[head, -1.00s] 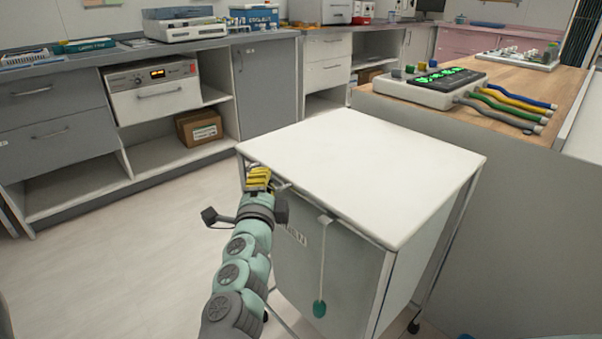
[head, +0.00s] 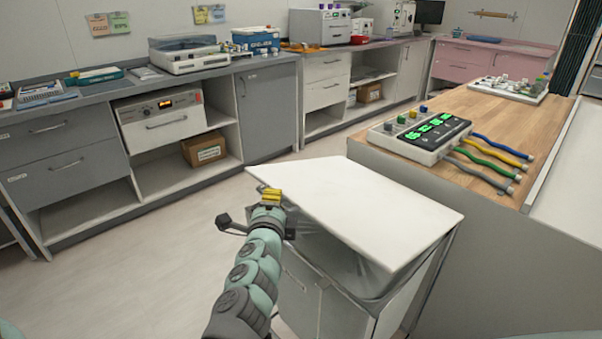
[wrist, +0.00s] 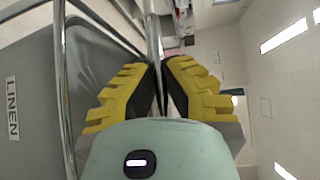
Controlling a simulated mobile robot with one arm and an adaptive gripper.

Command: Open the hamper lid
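The hamper (head: 300,295) stands in the lower middle of the head view, a framed box with a grey liner. Its white lid (head: 365,205) is tilted up at the front, and a dark gap with the liner shows beneath it. My gripper (head: 271,193) is at the lid's front edge, near its left corner. In the wrist view the two yellow-and-black fingers (wrist: 160,85) close from both sides on the thin lid edge (wrist: 154,35). The LINEN label (wrist: 12,108) on the hamper front shows at the left there.
A wooden-topped counter (head: 470,110) with a device and coloured cables (head: 425,135) stands close at the hamper's right. Grey cabinets (head: 60,140) line the back left. The floor (head: 150,260) left of the hamper is clear.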

